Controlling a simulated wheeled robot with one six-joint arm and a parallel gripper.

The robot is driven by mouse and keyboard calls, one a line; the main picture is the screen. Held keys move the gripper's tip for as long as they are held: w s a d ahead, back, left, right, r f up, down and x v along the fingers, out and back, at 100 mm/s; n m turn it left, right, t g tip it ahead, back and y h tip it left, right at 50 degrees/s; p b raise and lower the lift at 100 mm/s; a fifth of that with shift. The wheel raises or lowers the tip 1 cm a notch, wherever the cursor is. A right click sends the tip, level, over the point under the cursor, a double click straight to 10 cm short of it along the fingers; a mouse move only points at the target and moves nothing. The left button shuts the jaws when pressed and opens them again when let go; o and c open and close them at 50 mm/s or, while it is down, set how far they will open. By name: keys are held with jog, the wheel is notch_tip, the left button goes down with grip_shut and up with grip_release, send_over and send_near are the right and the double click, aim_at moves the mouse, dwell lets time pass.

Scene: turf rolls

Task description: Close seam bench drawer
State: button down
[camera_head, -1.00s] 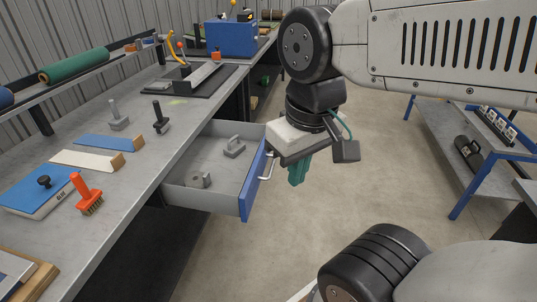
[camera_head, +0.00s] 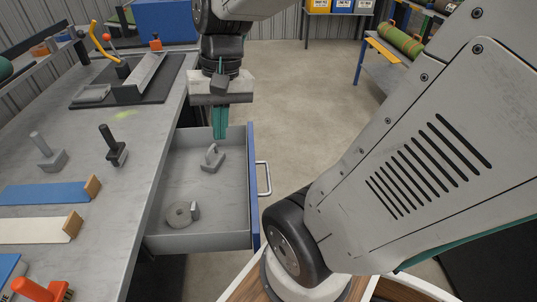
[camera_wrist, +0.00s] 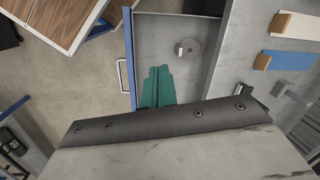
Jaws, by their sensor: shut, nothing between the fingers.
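The seam bench drawer stands open, pulled out from under the bench top, with its blue front (camera_head: 253,190) and metal handle (camera_head: 264,179) facing right. Inside lie a grey ring-shaped piece (camera_head: 180,215) and a grey handled block (camera_head: 213,158). My gripper (camera_head: 220,136) points down with its teal fingers together and empty, over the drawer's far end in the head view. In the wrist view, the fingers (camera_wrist: 157,72) appear beside the inner side of the blue front (camera_wrist: 129,50), with the handle (camera_wrist: 121,76) beyond it. I cannot tell whether they touch the drawer.
The bench top (camera_head: 145,130) holds a blue strip (camera_head: 45,196), a pale strip (camera_head: 35,229), an orange brush (camera_head: 40,290) and upright-handled tools. Open concrete floor (camera_head: 300,100) lies right of the drawer. A rack with rolls (camera_head: 400,42) stands at far right.

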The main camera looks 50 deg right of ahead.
jog(key=w+d+f+m+t+y, duration=0.1)
jog(key=w+d+f+m+y, duration=0.1)
jog(key=d+f+m, duration=0.45)
jog(key=w+d+f+m+t+y, duration=0.15)
jog(key=d+m, duration=0.25)
jog(key=d, duration=0.5)
jog(key=s+d+f+m+t, duration=0.2)
jog(key=s+d+f+m, duration=0.3)
jog(key=d, duration=0.3)
jog(key=s+d+f+m+t, duration=0.1)
jog(key=s+d+f+m, duration=0.2)
jog(key=d+f+m, duration=0.4)
jog(key=w+a+f+n, duration=0.1)
jog(key=w+a+f, duration=0.5)
jog(key=f, duration=0.3)
jog(key=shift+w+f, duration=0.4)
jog(key=shift+w, duration=0.3)
